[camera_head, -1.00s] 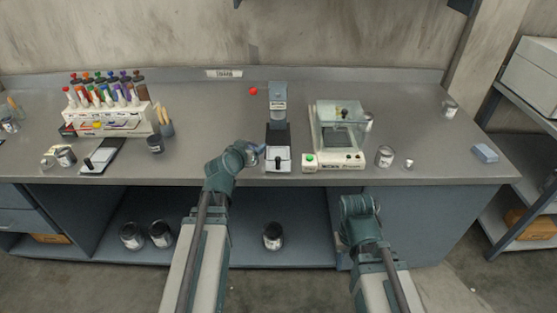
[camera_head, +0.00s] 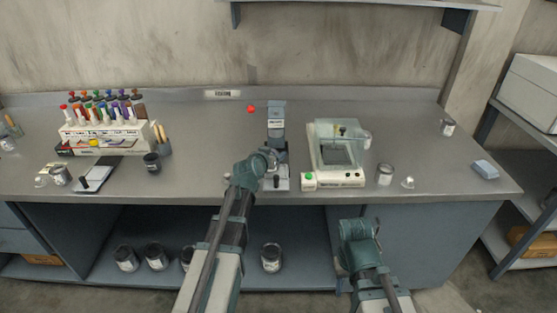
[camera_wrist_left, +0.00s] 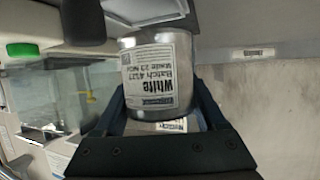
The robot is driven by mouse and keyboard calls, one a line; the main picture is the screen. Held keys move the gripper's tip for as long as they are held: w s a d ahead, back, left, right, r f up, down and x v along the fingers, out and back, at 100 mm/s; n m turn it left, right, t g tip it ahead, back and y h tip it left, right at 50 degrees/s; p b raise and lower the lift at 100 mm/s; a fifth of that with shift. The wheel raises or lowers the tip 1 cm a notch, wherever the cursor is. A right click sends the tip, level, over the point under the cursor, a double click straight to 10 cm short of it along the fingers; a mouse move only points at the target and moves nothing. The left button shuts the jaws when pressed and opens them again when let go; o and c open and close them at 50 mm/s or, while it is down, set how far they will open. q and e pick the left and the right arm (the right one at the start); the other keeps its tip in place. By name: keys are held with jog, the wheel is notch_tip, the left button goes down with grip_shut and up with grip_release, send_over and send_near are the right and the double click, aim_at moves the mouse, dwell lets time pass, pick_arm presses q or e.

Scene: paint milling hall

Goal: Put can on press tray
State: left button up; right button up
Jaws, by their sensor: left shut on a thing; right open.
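My left gripper (camera_head: 262,162) is shut on a can (camera_wrist_left: 158,75) with a white label reading "White". The can is clear in the left wrist view, upside down in that picture, between the two fingers. In the head view the gripper holds it in front of the press (camera_head: 276,118), over or beside the press tray (camera_head: 275,185). The gripper and arm partly cover the tray, and I cannot tell whether the can touches it. My right gripper (camera_head: 377,229) is open and empty, low in front of the bench.
A balance with a clear cover (camera_head: 338,150) stands right of the press; its green button also shows in the wrist view. A grey can (camera_head: 385,175) is farther right. Several cans sit below the bench.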

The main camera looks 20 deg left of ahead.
pick_arm(q)
jog(key=shift+w+d, duration=0.25)
jog(key=shift+w, duration=0.25)
jog(key=shift+w+d+f, duration=0.1)
jog(key=shift+w+d, duration=0.15)
jog(key=shift+w, duration=0.35)
jog(key=shift+w+d+f, duration=0.1)
jog(key=shift+w+d, duration=0.1)
jog(key=shift+w, duration=0.4)
jog(key=f+b, duration=0.3)
jog(key=shift+s+f+b, duration=0.2)
jog(key=shift+s+b, duration=0.05)
jog(key=shift+b, duration=0.1)
jog(key=shift+f, duration=0.2)
jog(key=o, duration=1.5)
jog(key=shift+r, duration=0.1)
jog(key=shift+r, duration=0.1)
